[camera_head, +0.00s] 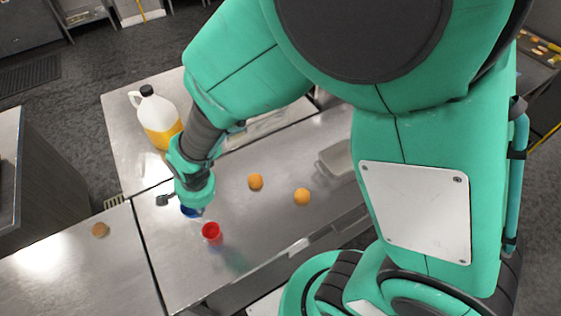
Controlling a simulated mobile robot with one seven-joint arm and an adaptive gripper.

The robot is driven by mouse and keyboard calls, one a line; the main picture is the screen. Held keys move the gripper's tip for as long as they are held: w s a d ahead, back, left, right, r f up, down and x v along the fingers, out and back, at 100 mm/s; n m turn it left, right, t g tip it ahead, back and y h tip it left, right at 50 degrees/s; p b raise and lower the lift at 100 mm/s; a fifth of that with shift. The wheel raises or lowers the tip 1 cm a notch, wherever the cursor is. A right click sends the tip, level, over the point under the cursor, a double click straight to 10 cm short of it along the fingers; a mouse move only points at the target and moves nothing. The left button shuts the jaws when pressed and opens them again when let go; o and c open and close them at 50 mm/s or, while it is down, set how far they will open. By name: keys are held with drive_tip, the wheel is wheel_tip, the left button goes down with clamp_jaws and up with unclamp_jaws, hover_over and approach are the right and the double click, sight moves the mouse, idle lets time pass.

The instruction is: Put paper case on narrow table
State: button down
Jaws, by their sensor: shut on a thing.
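My gripper (196,207) points down over the steel table (275,218), left of its middle. Its fingers are mostly hidden by the teal hand. A small blue thing (188,211) shows right under the hand, at the fingertips; it looks like a paper case and the gripper is shut on it. Most of it is hidden, and I cannot tell if it touches the table. A red, cup-shaped case (212,231) stands upright and open just below and right of the gripper, seemingly apart from it.
Two orange round things (255,182) lie right of the gripper, near a grey tray (336,160). A jug with yellow liquid (158,118) stands behind the hand. A small dark object (164,200) is left of it.

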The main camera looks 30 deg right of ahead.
drive_tip(key=s+d+f+m+b, duration=0.25)
drive_tip(key=s+d, duration=0.65)
drive_tip(key=d, duration=0.5)
drive_tip(key=s+d+f+m+b, duration=0.1)
drive_tip(key=s+d+f, duration=0.2)
drive_tip(key=s, duration=0.4)
drive_tip(key=s+d+f+b, duration=0.2)
drive_tip(key=s+d+f, duration=0.2)
drive_tip(key=s, duration=0.3)
drive_tip(key=shift+s+d+f+m+h, duration=0.2)
drive_tip(key=shift+s+d+m+h, duration=0.1)
drive_tip(key=shift+s+d+m, duration=0.05)
drive_tip(key=shift+w, duration=0.25)
drive_tip(key=shift+w+d+f+b, duration=0.15)
drive_tip(key=shift+w+b, duration=0.55)
drive_tip(key=shift+w, duration=0.55)
drive_tip(key=shift+w+d+f+b, duration=0.1)
drive_tip(key=shift+w+b, duration=0.55)
drive_tip(key=shift+w, duration=0.55)
drive_tip(key=b, duration=0.1)
hover_over(278, 217)
drive_tip(key=shift+s+d+f, duration=0.1)
drive_tip(key=shift+s+f, duration=0.2)
drive_tip(key=shift+f, duration=0.15)
drive_tip(key=shift+f+b, duration=0.85)
drive_tip(key=shift+f, duration=0.95)
